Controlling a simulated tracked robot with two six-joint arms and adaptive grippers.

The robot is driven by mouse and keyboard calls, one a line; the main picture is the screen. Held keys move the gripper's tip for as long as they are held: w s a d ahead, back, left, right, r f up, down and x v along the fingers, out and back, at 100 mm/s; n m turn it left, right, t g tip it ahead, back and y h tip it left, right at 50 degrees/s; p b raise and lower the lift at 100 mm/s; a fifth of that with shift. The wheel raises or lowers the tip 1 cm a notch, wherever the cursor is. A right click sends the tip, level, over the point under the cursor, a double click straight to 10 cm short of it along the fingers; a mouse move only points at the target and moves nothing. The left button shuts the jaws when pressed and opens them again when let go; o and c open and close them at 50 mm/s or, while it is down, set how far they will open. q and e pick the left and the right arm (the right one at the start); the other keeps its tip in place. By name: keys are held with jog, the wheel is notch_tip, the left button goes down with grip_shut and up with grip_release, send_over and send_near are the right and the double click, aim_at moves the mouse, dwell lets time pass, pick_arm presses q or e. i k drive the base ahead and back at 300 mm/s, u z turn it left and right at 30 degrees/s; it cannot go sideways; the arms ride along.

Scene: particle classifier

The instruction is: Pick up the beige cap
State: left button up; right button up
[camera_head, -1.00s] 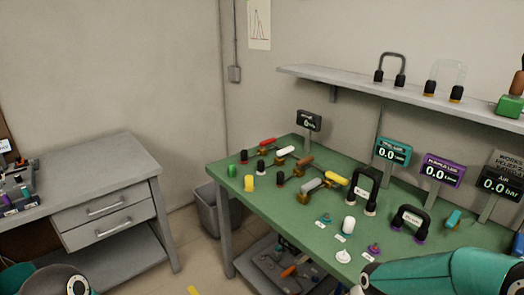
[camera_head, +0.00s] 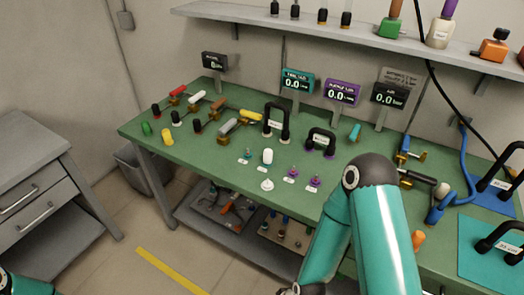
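No clearly beige cap can be singled out. The closest in colour is a white upright cap-like cylinder (camera_head: 267,156) on the green workbench (camera_head: 190,165), with a low white knob-like piece (camera_head: 267,185) in front of it. A green cap (camera_head: 146,128) and a yellow cap (camera_head: 167,137) stand at the bench's left end. My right arm rises across the lower right and hides part of the bench; its gripper is out of view. Only a bit of my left arm shows in the bottom left corner, and its gripper is out of view.
Several valves with coloured handles, black-handled pieces (camera_head: 321,140) and pressure displays (camera_head: 341,94) stand on the bench. A shelf (camera_head: 350,38) with bottles is above. A grey drawer cabinet (camera_head: 35,180) is at left, a bin (camera_head: 135,170) between. Bare bench lies at front left.

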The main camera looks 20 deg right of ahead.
aim_at(443, 188)
jog(key=u, duration=1.15)
jog(key=i, duration=0.15)
jog(key=z, duration=3.1)
jog(key=k, duration=0.85)
jog(key=z, duration=0.2)
jog(key=i, duration=0.75)
jog(key=u, duration=0.2)
